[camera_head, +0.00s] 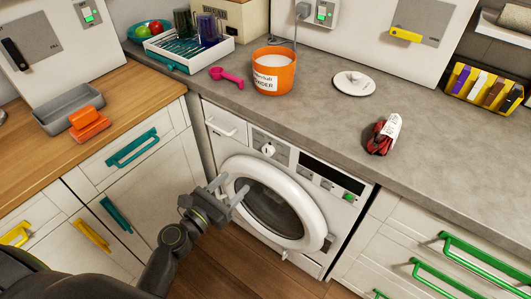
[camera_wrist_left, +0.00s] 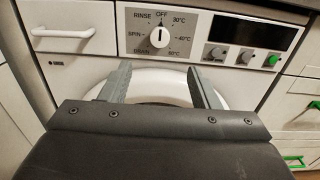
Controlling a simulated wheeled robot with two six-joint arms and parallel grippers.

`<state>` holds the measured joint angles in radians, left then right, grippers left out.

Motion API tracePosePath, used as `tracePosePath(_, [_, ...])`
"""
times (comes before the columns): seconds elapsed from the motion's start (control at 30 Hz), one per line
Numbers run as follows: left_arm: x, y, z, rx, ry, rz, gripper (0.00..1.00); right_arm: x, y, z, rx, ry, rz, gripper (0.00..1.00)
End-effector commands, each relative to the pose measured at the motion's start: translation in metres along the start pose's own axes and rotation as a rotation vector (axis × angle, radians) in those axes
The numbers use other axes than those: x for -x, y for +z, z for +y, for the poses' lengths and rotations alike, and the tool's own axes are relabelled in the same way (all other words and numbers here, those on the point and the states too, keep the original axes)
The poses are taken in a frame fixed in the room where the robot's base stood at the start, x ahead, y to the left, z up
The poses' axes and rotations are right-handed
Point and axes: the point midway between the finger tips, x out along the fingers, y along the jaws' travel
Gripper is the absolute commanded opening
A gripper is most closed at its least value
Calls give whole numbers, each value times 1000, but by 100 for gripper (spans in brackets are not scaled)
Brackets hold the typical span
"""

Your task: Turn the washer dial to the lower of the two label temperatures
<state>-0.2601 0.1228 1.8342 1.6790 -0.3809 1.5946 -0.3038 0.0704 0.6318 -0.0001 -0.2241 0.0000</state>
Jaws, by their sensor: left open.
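The washer (camera_head: 318,215) is white with a round door, set under the grey counter. Its white dial (camera_head: 268,150) sits on a grey panel. In the left wrist view the dial (camera_wrist_left: 161,30) is ringed by OFF, 30°C, 40°C, 60°C, DRAIN, SPIN and RINSE, and its dark mark appears to point up at OFF. A red folded item with a white label (camera_head: 383,134) lies on the counter; the label's print is too small to read. My left gripper (camera_head: 231,188) is open and empty in front of the washer door, below the dial and apart from it (camera_wrist_left: 159,76).
An orange powder tub (camera_head: 273,76), a pink scoop (camera_head: 227,77) and a white lid (camera_head: 354,83) stand on the counter above. The washer's drawer (camera_wrist_left: 62,32) is left of the dial; buttons and a dark display (camera_wrist_left: 250,32) are right. Green-handled drawers (camera_head: 470,250) stand at right.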

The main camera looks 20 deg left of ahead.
Motion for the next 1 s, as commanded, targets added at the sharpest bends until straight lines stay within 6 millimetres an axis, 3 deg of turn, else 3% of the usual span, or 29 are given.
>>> tracePosePath(0.4, [-90, 1, 0, -1, 0, -1, 56, 10, 3, 7, 3, 8, -7, 0])
tracePosePath(0.6, [-122, -1, 0, -2, 0, 0, 56, 9, 0, 9, 5, 10, -3, 0])
tracePosePath(0.8, [-139, -1, 0, -3, 1, 1, 56, 8, 0, 10, 5, 10, -2, 0])
tracePosePath(1.0, [-142, -1, 0, -3, 1, 2, 56, 8, 0, 9, 5, 10, -2, 0])
